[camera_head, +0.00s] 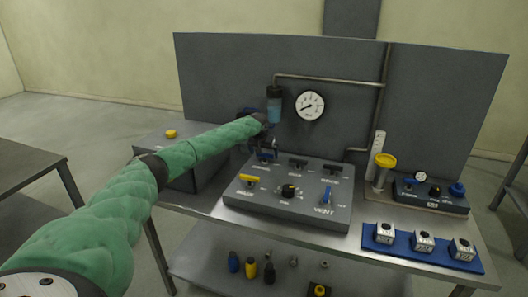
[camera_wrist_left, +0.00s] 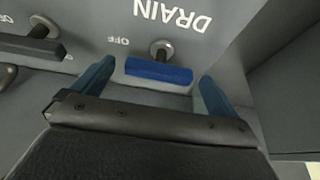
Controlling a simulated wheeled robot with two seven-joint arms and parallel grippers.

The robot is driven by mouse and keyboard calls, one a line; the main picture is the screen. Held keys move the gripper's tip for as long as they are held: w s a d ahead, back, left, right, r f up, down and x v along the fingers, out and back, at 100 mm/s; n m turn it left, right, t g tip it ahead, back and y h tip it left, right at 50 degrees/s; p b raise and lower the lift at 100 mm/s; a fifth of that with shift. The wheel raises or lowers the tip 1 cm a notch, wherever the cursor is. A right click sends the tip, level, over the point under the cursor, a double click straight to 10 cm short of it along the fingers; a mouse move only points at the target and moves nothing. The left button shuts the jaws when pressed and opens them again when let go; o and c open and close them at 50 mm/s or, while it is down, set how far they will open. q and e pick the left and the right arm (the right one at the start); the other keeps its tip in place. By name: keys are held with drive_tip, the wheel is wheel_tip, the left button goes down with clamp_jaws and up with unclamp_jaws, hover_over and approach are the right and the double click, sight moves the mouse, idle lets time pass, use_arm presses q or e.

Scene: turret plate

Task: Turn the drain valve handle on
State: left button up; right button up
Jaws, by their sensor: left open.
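The drain valve handle (camera_wrist_left: 158,72) is a short blue bar on a round metal stem, beneath the upside-down DRAIN lettering in the left wrist view. An OFF mark is printed beside it. My left gripper (camera_wrist_left: 154,90) is open, with one blue finger on each side of the bar and gaps left at both ends. In the head view my left gripper (camera_head: 262,150) is over the back left of the sloped grey control panel (camera_head: 300,212) and hides most of the drain handle there. My right gripper is not in view.
A black handle (camera_wrist_left: 30,45) is close by in the wrist view. The panel also has a yellow handle (camera_head: 249,180), a black knob (camera_head: 289,190) and a blue vent handle (camera_head: 327,195). A gauge (camera_head: 310,106) and piping are on the upright back plate (camera_head: 225,75).

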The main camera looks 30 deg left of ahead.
use_arm(q)
drive_tip(key=shift+c, duration=0.5)
drive_tip(key=c, duration=0.7)
drive_tip(key=shift+c, duration=1)
